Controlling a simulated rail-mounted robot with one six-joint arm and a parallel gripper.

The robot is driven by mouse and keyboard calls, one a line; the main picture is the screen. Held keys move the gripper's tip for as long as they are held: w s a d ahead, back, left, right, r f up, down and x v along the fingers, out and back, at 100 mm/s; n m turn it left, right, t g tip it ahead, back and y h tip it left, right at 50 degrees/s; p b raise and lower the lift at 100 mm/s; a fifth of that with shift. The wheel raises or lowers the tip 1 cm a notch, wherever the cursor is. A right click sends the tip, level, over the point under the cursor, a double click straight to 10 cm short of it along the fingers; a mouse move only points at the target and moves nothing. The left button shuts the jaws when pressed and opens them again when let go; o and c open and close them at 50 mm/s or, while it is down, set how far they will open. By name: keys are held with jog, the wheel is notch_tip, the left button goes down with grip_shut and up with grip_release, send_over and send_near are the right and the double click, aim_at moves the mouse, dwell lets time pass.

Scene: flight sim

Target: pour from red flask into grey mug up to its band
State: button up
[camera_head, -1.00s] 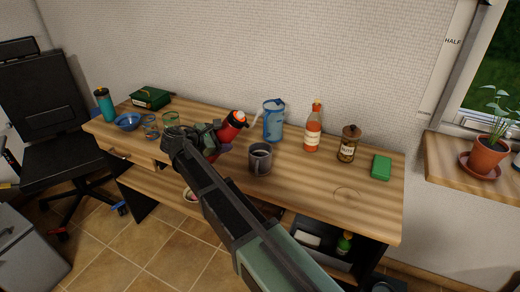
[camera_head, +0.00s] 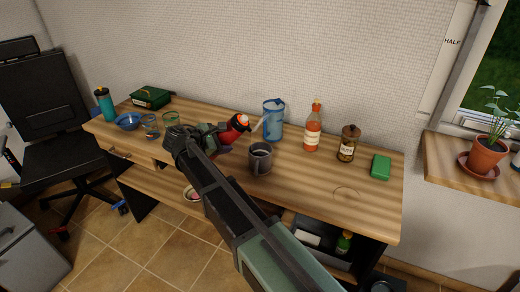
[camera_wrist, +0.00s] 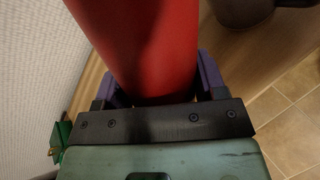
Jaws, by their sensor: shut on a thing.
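The red flask (camera_head: 228,134) is held in my gripper (camera_head: 212,138), tilted with its top leaning right toward the grey mug. In the wrist view the flask's red body (camera_wrist: 150,40) fills the space between the two purple fingers of my gripper (camera_wrist: 155,82). The grey mug (camera_head: 261,160) stands upright on the table, just right of and below the flask's top. Part of the mug (camera_wrist: 242,10) shows at the wrist view's top right. No stream of liquid shows. The mug's band and its fill level cannot be made out.
On the wooden table (camera_head: 325,193), a blue patterned jug (camera_head: 273,122) stands close behind the mug. A sauce bottle (camera_head: 312,130), a brown jar (camera_head: 348,145) and a green block (camera_head: 381,167) stand right. A blue bowl (camera_head: 128,121) and glasses (camera_head: 151,128) are left.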

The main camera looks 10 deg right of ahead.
jog(key=shift+w+a+f+m+y+p, duration=0.1)
jog(key=shift+a+f+m+y+p, duration=0.15)
jog(key=shift+f+m+y, duration=0.55)
dwell(0.7)
jog(key=shift+r+t+y+p, duration=0.3)
jog(key=shift+y+p, duration=0.25)
jog(key=shift+y, duration=0.25)
dwell(1.3)
jog(key=shift+r+m+t+y+p, duration=0.3)
jog(key=shift+r+m+y+p, duration=0.3)
jog(key=shift+r+p, duration=1.1)
dwell(2.3)
jog(key=shift+d+f, duration=0.1)
jog(key=shift+f, duration=0.15)
